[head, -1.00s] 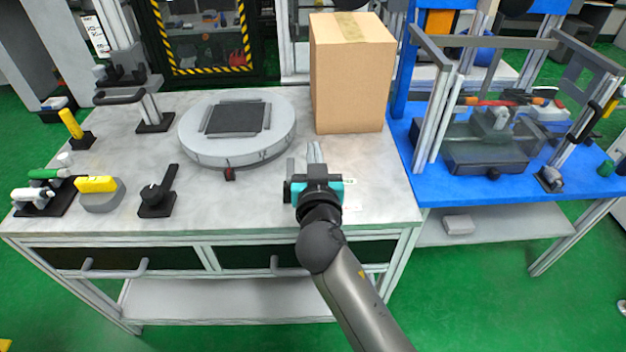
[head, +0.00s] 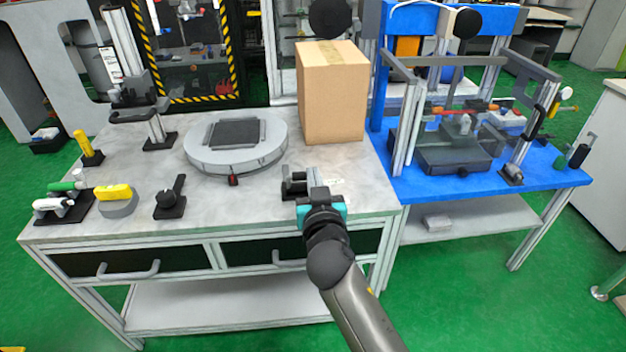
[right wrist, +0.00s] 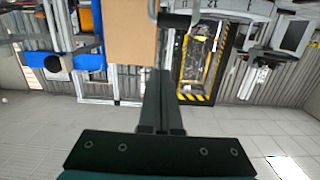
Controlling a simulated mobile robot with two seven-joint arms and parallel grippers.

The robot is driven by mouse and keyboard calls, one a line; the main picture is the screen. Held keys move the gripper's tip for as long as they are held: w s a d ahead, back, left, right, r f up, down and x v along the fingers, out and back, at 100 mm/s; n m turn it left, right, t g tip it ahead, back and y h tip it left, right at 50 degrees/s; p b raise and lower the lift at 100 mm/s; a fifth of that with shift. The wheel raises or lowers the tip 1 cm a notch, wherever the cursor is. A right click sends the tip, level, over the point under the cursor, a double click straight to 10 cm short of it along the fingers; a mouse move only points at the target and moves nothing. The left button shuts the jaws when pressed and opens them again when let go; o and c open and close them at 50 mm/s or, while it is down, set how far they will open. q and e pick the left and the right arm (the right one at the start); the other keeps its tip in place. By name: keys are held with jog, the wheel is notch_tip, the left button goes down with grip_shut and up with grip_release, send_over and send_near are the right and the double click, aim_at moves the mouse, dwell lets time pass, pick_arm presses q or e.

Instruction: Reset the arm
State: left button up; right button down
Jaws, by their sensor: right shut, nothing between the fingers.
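My right gripper (head: 315,179) is over the front right part of the grey worktable (head: 240,195), with its teal and black body near the front edge. Its arm comes in from the bottom of the head view. In the right wrist view its two fingers (right wrist: 160,78) lie side by side, shut, with nothing between them. A small black fixture (head: 292,186) is just left of the fingers in the head view; I cannot tell whether they touch. My left gripper is not in view.
A cardboard box (head: 332,95) stands behind the gripper; it also shows in the right wrist view (right wrist: 129,30). A yellow-topped block (head: 116,198) is further left. A blue table (head: 475,182) with a framed rig stands right.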

jog(key=s+d+f+n+g, duration=0.1)
jog(key=s+d+f+g, duration=0.2)
jog(key=f, duration=0.8)
jog(key=s+d+f+n+g, duration=0.1)
jog(key=s+f+g, duration=0.1)
jog(key=s+f, duration=0.65)
jog(key=s+d+f+n+g, duration=0.1)
jog(key=d+f+g, duration=0.15)
jog(key=f, duration=1.15)
jog(key=s+d+f+g, duration=0.2)
jog(key=s+f, duration=0.3)
jog(key=s, duration=0.5)
jog(key=s+d+f+g, duration=0.3)
jog(key=s+d+f, duration=0.2)
jog(key=s, duration=0.5)
jog(key=s+d+f+g, duration=0.2)
jog(key=s+d+f, duration=0.2)
jog(key=s+f, duration=0.3)
jog(key=s, duration=0.4)
jog(key=shift+m+h, duration=0.3)
jog(key=shift+f, duration=0.1)
